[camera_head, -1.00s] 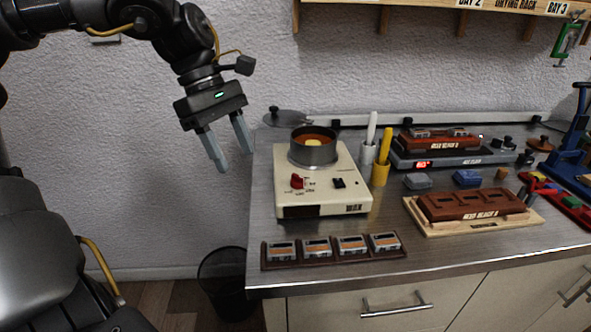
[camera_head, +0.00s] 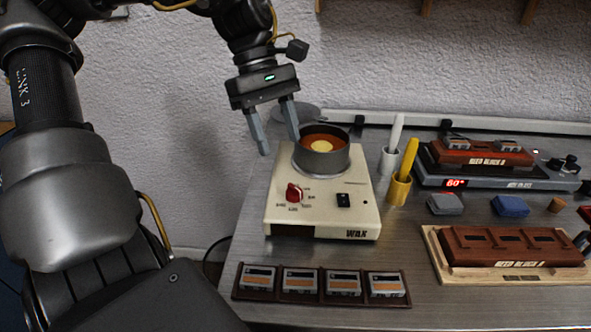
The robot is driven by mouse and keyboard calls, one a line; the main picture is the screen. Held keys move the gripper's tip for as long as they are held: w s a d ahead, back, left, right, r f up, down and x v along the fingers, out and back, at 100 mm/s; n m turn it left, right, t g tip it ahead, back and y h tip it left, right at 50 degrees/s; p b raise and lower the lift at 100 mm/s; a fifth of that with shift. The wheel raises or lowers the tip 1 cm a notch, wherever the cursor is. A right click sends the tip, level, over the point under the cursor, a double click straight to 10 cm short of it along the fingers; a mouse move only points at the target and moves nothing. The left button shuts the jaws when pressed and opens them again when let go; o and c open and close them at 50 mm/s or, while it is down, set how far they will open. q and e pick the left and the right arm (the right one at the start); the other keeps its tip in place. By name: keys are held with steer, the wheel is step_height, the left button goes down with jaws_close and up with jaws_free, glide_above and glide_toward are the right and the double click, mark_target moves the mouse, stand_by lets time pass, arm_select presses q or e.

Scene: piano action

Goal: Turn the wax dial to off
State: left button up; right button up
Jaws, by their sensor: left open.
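The wax warmer (camera_head: 320,212) is a cream box marked WAX on the metal bench. Its red dial (camera_head: 293,193) is on the left of the sloped top, with small printed marks around it that are too small to read. A metal pot (camera_head: 322,160) of orange wax with a pale lump sits on the warmer. My left gripper (camera_head: 279,147) is open and empty, fingers pointing down, at the pot's upper left and above the dial in the picture. It is apart from the dial. My right gripper is not in view.
A black switch (camera_head: 343,200) is right of the dial. A white brush (camera_head: 396,135) and a yellow one (camera_head: 408,158) stand in cups right of the pot. A dark rack (camera_head: 322,298) of several small blocks lies in front. Reed block B (camera_head: 515,246) lies at the right.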

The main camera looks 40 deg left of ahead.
mark_target(294, 186)
arm_select(q)
steer(key=b+x, duration=0.1)
steer(key=x, duration=0.8)
steer(key=shift+w+f, duration=0.2)
steer(key=shift+f, duration=0.1)
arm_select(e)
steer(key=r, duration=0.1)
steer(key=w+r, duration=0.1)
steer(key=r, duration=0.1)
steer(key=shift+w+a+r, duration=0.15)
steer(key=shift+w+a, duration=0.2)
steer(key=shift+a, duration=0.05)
arm_select(q)
steer(key=c, duration=1)
